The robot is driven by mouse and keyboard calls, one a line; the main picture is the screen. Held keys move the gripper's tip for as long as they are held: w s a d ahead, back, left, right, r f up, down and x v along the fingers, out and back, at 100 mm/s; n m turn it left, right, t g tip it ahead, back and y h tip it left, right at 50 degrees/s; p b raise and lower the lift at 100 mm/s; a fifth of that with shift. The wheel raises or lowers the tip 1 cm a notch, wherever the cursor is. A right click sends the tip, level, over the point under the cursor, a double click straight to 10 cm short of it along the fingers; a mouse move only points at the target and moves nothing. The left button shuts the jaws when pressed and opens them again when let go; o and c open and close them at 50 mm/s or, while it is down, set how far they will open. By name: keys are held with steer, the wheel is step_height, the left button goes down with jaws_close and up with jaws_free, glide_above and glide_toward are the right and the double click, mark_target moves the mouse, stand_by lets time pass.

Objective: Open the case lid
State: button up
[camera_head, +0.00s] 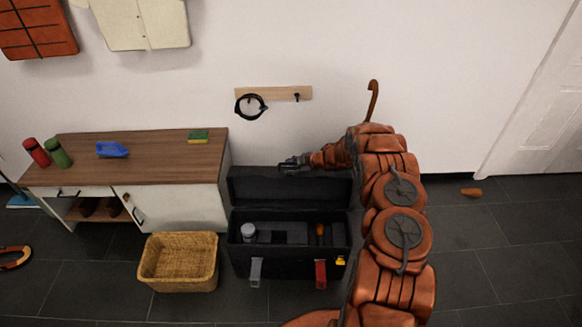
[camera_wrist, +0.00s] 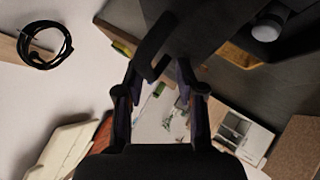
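The black case (camera_head: 290,258) stands on the floor by the wall. Its lid (camera_head: 290,188) is raised and stands upright at the back, so the inside shows. The fingers look apart; I see no clear grip on the handle. A grey latch (camera_head: 255,271) and a red latch (camera_head: 320,273) hang on the case front.
A wicker basket (camera_head: 180,263) stands left of the case, before a wooden-topped cabinet (camera_head: 140,158). A wall rack (camera_head: 285,93) with a black ring hangs above the lid. A grey-topped canister (camera_head: 248,232) is inside the case. The floor at right is mostly free.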

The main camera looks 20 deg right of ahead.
steer(key=v, duration=1.2)
steer(key=shift+r, duration=0.1)
stand_by(0.4)
